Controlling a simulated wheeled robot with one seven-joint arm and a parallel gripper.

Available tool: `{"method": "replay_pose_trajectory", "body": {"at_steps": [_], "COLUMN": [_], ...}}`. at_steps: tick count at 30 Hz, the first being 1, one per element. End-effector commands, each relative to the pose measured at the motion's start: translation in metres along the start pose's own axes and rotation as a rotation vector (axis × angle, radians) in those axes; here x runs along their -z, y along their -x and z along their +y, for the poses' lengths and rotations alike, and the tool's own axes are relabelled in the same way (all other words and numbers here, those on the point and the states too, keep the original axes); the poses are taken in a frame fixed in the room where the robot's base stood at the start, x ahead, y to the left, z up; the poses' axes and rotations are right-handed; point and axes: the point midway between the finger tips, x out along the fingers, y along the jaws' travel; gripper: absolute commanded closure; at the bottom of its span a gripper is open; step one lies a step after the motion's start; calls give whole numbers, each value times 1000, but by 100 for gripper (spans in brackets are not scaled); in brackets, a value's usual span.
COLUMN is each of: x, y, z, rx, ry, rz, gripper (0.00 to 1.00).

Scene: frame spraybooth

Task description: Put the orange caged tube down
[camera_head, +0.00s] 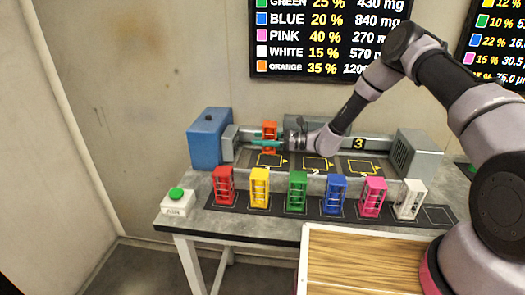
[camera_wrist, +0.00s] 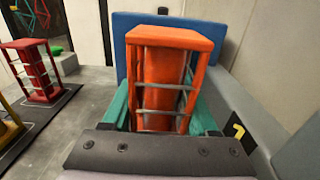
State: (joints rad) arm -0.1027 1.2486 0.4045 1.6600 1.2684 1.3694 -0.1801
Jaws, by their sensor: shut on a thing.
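The orange caged tube (camera_head: 269,131) stands upright at the back left of the grey bench, in front of the wall behind the station. It fills the middle of the wrist view (camera_wrist: 172,70). My gripper (camera_head: 266,143) reaches in from the right with its teal fingers closed on the tube's sides, one finger on each side in the wrist view (camera_wrist: 160,112). The tube is close to the yellow-outlined pad at the left (camera_head: 268,161). The tube's base is hidden by my gripper, so I cannot tell whether it touches the surface.
A blue box (camera_head: 209,138) stands left of the tube. Red (camera_head: 224,186), yellow (camera_head: 259,187), green (camera_head: 297,191), blue, pink and white caged tubes stand in a front row. A grey vented box (camera_head: 418,154) is at the right. The middle pad (camera_head: 318,164) looks empty.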

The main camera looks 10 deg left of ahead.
Motion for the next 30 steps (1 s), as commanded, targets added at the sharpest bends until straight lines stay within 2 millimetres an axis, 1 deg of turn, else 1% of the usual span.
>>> {"method": "replay_pose_trajectory", "body": {"at_steps": [5, 10, 12, 19, 30], "x": [14, 38, 41, 41, 56], "y": [0, 0, 0, 0, 1], "z": [0, 0, 0, 0, 1], "rx": [0, 1, 1, 1, 2], "ry": [0, 0, 1, 1, -4], "rz": [0, 0, -1, -1, 1], "gripper": [100, 100, 100, 100, 100]}}
